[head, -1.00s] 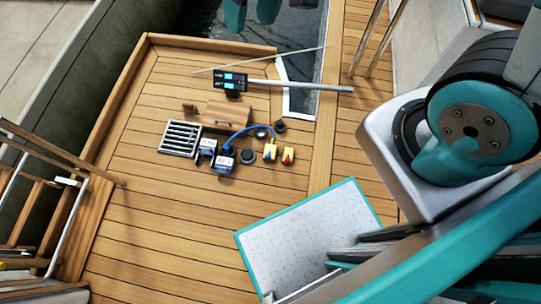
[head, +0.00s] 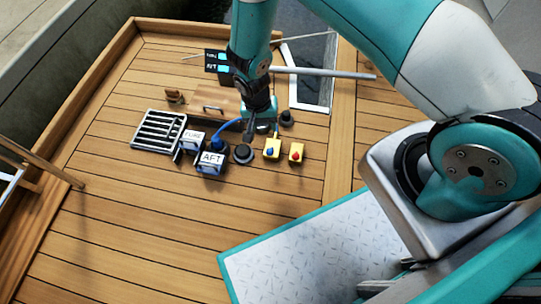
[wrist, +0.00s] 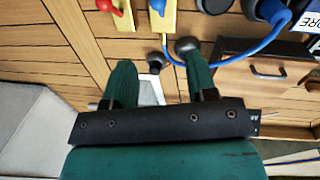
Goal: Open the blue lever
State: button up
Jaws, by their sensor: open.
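The blue lever (head: 270,152) is a small blue handle on a yellow plate, left of a like plate with a red lever (head: 296,156). In the wrist view the blue lever (wrist: 158,6) shows at the top edge, partly cut off, and the red lever (wrist: 107,6) is left of it. My gripper (head: 262,128) hangs over the deck just behind the yellow plates. Its two green fingers (wrist: 160,72) are apart with nothing held between them. The blue lever is beyond the fingers, and no contact shows.
Left of the levers stand boxes labelled AFT (head: 211,160) and FORE (head: 191,140), with a blue hose (head: 221,130). A metal grate (head: 158,131), wooden panel with handle (head: 212,102), black round fitting (head: 243,153) and silver pole (head: 330,73) are nearby. The front deck is clear.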

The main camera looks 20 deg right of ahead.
aim_at(271, 151)
jog(key=f+b, duration=0.2)
jog(key=f, duration=0.3)
jog(key=d+f+b, duration=0.1)
jog(key=f+b, duration=0.2)
jog(key=f, duration=0.3)
jog(key=s+d+f+b, duration=0.1)
jog(key=f+b, duration=0.2)
jog(key=f, duration=0.2)
jog(key=shift+f, duration=0.3)
grip_shut()
